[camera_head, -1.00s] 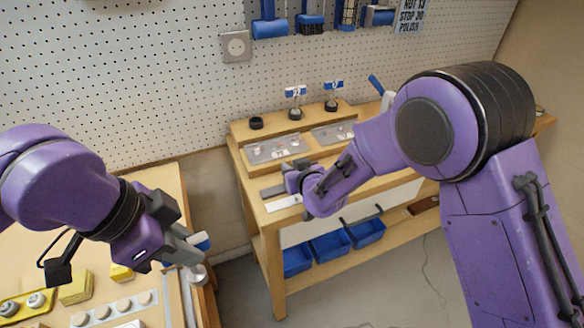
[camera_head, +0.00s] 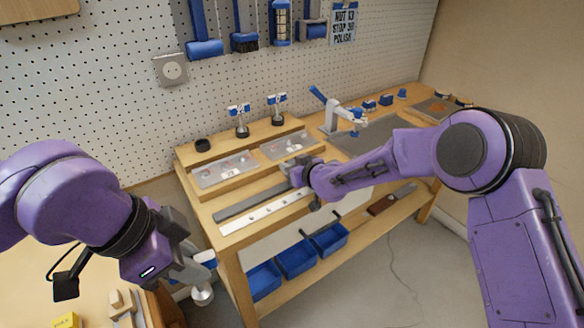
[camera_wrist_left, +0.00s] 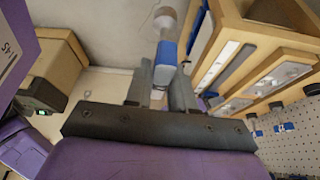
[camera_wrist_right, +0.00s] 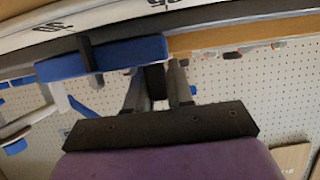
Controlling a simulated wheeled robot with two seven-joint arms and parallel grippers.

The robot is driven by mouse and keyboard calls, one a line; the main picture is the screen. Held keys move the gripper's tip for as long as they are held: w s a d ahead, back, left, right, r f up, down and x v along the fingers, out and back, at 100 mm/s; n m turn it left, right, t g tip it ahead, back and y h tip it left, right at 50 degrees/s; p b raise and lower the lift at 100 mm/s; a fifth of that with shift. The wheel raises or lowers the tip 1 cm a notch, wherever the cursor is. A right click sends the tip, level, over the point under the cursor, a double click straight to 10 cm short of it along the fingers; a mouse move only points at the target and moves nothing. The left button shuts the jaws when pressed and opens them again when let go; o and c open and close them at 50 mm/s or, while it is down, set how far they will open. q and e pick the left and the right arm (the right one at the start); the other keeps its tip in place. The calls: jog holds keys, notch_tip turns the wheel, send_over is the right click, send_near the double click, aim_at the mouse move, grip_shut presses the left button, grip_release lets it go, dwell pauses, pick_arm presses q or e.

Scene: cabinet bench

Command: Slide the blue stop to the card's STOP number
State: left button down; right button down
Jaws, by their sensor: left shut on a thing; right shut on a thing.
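My right gripper (camera_head: 297,174) is at the right part of a pale numbered scale (camera_head: 262,212) on the bench. In the right wrist view its fingers (camera_wrist_right: 157,82) are shut on a dark piece next to the blue stop (camera_wrist_right: 110,60). A black bar crosses the stop beside the scale; its exact reading is unclear. The card (camera_head: 343,23) on the pegboard seems to read STOP 30. My left gripper (camera_head: 192,262) is shut on a blue-banded tool (camera_wrist_left: 167,52) with a rounded grey-brown end, held over the gap left of the bench.
The bench (camera_head: 232,258) carries two clear-covered trays (camera_head: 222,168) and small blue-topped tools (camera_head: 240,112) behind the scale. A grey mat (camera_head: 372,137) lies to the right. Blue bins (camera_head: 297,260) stand on the lower shelf. A second table is at lower left.

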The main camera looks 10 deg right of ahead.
jog(key=c, duration=1.4)
grip_release()
jog(key=shift+o, duration=0.2)
pick_arm(q)
jog(key=shift+f+b, duration=0.7)
pick_arm(e)
jog(key=v, duration=1.2)
